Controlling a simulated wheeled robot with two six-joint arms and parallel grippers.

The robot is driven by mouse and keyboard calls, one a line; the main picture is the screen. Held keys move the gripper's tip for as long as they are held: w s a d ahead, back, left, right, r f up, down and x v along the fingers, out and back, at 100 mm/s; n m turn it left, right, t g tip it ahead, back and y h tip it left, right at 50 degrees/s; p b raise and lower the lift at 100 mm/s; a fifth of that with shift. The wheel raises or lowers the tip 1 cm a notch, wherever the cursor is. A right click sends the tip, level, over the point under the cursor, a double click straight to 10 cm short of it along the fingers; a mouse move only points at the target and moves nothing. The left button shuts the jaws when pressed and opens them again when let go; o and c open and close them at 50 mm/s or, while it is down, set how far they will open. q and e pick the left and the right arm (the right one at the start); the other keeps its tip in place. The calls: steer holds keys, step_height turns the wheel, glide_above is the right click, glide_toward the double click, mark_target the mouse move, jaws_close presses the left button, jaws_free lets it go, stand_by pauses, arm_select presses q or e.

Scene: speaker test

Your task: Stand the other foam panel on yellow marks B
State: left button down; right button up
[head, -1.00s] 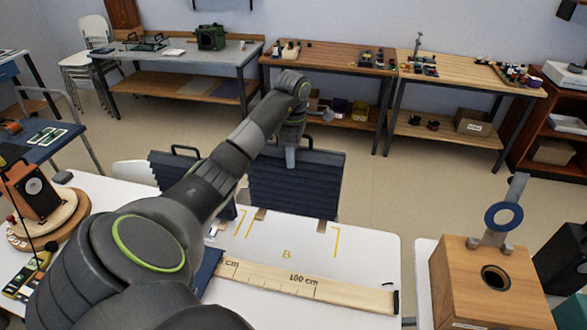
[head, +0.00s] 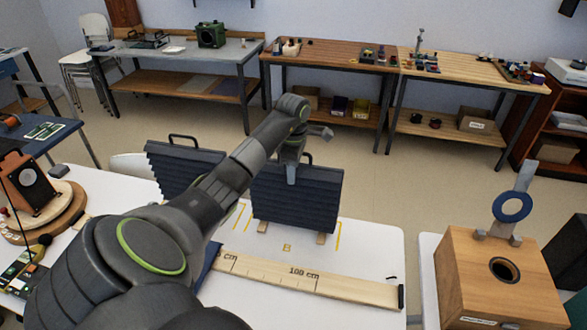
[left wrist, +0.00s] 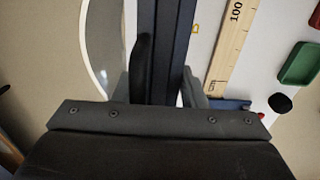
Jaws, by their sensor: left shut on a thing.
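The dark blue ribbed foam panel (head: 318,205) is upright in the head view, with light wooden feet at its lower edge. My left gripper (head: 291,180) is shut on its top edge. In the left wrist view the panel (left wrist: 166,45) runs between the two fingers (left wrist: 165,88). The panel's feet are between the yellow marks B (head: 338,236) on the white table, behind the letter B (head: 287,247). I cannot tell whether they touch the table. Another foam panel (head: 183,168) with a black handle stands to the left, partly hidden by my arm. My right gripper is not in view.
A wooden ruler (head: 300,277) lies across the white table (head: 365,262) in front of the panel. A wooden speaker box (head: 475,285) with a blue ring (head: 513,207) above it stands at right. A turntable with an orange speaker (head: 30,187) is at left.

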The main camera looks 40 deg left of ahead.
arm_select(q)
steer(key=shift+f, duration=0.15)
steer(key=c, duration=0.9)
jaws_free()
